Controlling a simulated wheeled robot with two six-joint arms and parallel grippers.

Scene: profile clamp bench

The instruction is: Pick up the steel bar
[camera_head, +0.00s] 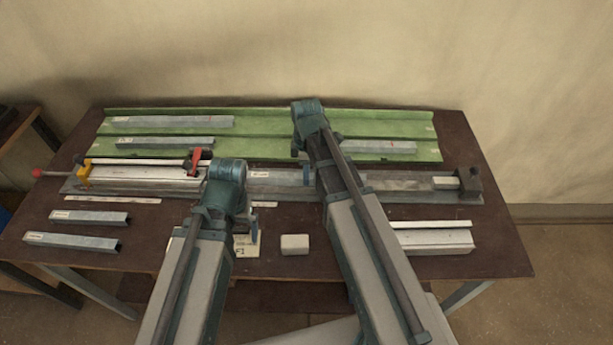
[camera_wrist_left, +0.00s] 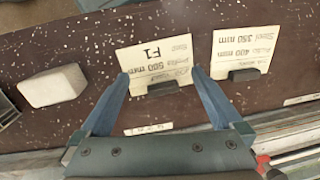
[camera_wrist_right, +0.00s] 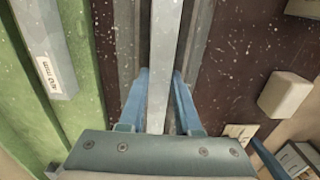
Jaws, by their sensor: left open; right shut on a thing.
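A long grey steel bar (camera_wrist_right: 164,60) runs between the fingers of my right gripper (camera_wrist_right: 160,80) in the right wrist view. The right gripper is shut on it. In the head view this gripper (camera_head: 306,174) is at the middle of the long fixture, partly hidden by my arm. The bar (camera_head: 275,178) appears to lie along the fixture there; I cannot tell whether it is lifted. My left gripper (camera_wrist_left: 160,75) is open and empty, above the label cards at the table's front. In the head view its finger (camera_head: 254,228) shows beside my left wrist.
A green tray (camera_head: 270,130) at the back holds several labelled bars. Two bars (camera_head: 75,240) lie at front left. A red-handled clamp (camera_head: 198,160) stands at the fixture's left, an end block (camera_head: 469,182) at its right. A white block (camera_head: 295,244) sits between my arms.

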